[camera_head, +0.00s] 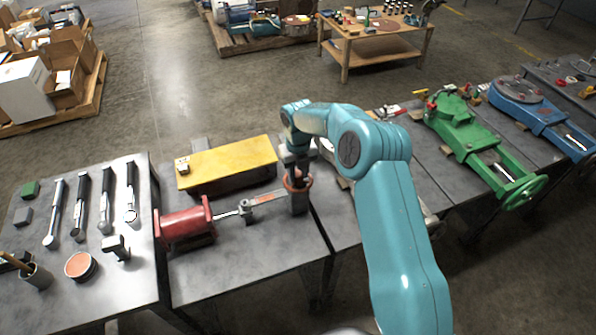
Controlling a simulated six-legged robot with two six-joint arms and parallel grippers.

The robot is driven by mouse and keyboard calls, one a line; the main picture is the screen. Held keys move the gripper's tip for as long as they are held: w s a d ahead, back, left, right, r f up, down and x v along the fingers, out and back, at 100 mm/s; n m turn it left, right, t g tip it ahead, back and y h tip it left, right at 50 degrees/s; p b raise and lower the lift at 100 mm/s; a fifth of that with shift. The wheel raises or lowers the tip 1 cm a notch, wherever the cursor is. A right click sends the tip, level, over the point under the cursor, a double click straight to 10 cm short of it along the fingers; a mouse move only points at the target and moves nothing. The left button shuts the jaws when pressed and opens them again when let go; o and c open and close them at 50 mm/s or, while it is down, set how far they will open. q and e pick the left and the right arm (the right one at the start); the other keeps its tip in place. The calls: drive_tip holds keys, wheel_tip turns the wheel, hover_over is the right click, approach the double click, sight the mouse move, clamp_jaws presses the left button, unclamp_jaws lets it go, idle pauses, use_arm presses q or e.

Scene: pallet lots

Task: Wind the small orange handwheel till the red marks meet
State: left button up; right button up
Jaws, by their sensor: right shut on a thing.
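The small orange handwheel (308,181) sits on top of a dark upright block (299,204) at the right end of the middle-left bench. My right gripper (297,179) points down onto it from above and is shut on it. The gripper and wrist cover much of the wheel. The red marks are too small to make out. A rod with a grey and reddish bar (265,199) runs from the block towards a red cylinder (186,223). My left gripper is not in view.
A yellow-topped block (228,163) lies behind the rod. Wrenches (80,205), a cup (37,276) and a round tin (80,265) stand on the left bench. A green vise-like machine (470,135) is on the right. The front of the middle-left bench is clear.

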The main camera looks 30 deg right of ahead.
sight(298, 174)
drive_tip(key=shift+w+r, duration=0.15)
drive_tip(key=shift+r, duration=0.05)
drive_tip(key=o, duration=1)
drive_tip(key=shift+o, duration=0.3)
drive_tip(key=shift+f, duration=0.1)
wheel_tip(298, 174, up, 7)
drive_tip(key=shift+r+p, duration=0.2)
drive_tip(key=shift+p, duration=0.25)
wheel_tip(298, 174, up, 9)
drive_tip(key=p, duration=0.8)
